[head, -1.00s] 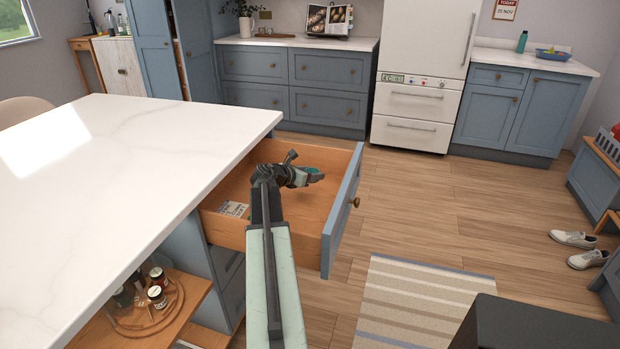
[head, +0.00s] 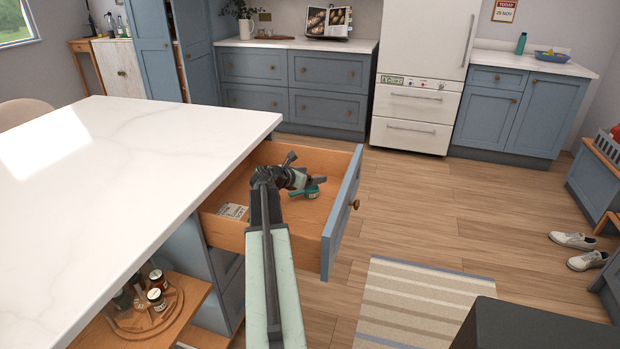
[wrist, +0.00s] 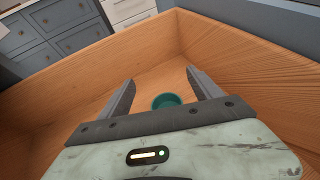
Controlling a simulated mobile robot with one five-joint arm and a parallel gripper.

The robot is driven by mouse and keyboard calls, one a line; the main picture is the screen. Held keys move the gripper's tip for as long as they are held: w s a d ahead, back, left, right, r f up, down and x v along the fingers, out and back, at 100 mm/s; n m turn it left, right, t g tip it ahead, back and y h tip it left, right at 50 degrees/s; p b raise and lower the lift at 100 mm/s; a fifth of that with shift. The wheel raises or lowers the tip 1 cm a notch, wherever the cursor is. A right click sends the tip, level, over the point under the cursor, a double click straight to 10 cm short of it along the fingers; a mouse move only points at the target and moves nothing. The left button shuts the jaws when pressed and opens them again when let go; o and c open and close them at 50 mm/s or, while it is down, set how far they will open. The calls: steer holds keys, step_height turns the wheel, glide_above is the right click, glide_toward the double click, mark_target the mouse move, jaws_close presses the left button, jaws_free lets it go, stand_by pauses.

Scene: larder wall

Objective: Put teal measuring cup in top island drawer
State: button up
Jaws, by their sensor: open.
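The teal measuring cup (head: 311,192) lies inside the open top island drawer (head: 287,238), beneath my gripper. In the wrist view the teal cup (wrist: 166,101) rests on the wooden drawer bottom, past and between the two fingers. My gripper (head: 318,181) is over the drawer; in the wrist view its fingers (wrist: 158,85) are spread apart with nothing held. The cup's handle is not clear in the wrist view, partly hidden by my gripper.
A printed card (head: 233,211) lies in the drawer's near left part. The white island top (head: 130,150) overhangs the drawer on the left. Below, an open shelf holds several small jars (head: 156,297). A striped rug (head: 410,305) and clear floor lie to the right.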

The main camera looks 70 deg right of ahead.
steer(key=p+v, duration=0.4)
steer(key=v, duration=0.8)
